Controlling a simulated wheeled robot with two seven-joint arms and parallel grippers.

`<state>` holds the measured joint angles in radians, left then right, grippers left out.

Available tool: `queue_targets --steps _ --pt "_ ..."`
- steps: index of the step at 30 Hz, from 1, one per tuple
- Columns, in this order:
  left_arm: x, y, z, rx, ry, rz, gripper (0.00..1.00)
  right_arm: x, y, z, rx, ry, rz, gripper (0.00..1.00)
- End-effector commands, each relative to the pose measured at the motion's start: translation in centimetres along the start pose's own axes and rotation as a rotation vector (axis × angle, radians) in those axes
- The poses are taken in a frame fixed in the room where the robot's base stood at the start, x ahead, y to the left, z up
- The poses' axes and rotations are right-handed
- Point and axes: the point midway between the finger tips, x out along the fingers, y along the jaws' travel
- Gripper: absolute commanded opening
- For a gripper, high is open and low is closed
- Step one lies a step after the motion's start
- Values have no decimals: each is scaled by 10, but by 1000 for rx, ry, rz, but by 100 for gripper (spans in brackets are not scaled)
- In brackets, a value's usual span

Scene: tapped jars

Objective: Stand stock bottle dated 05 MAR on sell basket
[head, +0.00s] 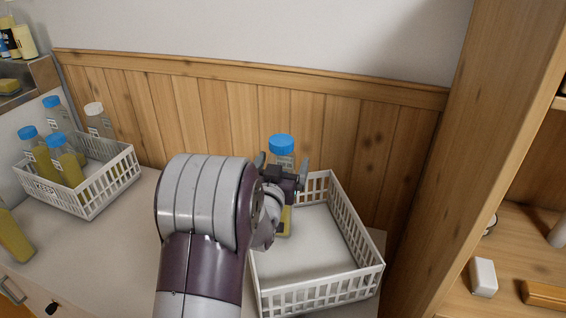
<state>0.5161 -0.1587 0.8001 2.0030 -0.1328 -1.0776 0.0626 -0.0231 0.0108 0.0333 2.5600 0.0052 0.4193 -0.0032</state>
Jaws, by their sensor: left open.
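A blue-capped bottle (282,146) with yellow content low in it stands upright at the back left corner of the empty-looking white basket (322,296) on the right. It appears to be inside this basket. My left gripper (283,172) is open, with its fingers on either side of the bottle just below the cap. I cannot tell whether they touch it. My gripper and arm hide much of the bottle and the basket's left wall. The bottle's date is not readable, and no label shows on this basket. My right gripper is not in view.
Another white basket (92,205), with a tag that seems to read KEEP, holds several bottles at the left. A yellow bottle (14,238) stands at the left edge. A wooden post (456,150) and shelf (515,245) bound the right. The counter between the baskets is partly clear.

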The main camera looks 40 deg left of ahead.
Motion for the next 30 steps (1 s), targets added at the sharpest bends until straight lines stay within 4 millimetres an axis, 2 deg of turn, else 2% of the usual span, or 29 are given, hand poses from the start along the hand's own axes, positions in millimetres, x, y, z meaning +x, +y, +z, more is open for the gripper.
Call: queue_targets --steps 30 --pt "-41 0 -1 0 2 0 98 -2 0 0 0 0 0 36"
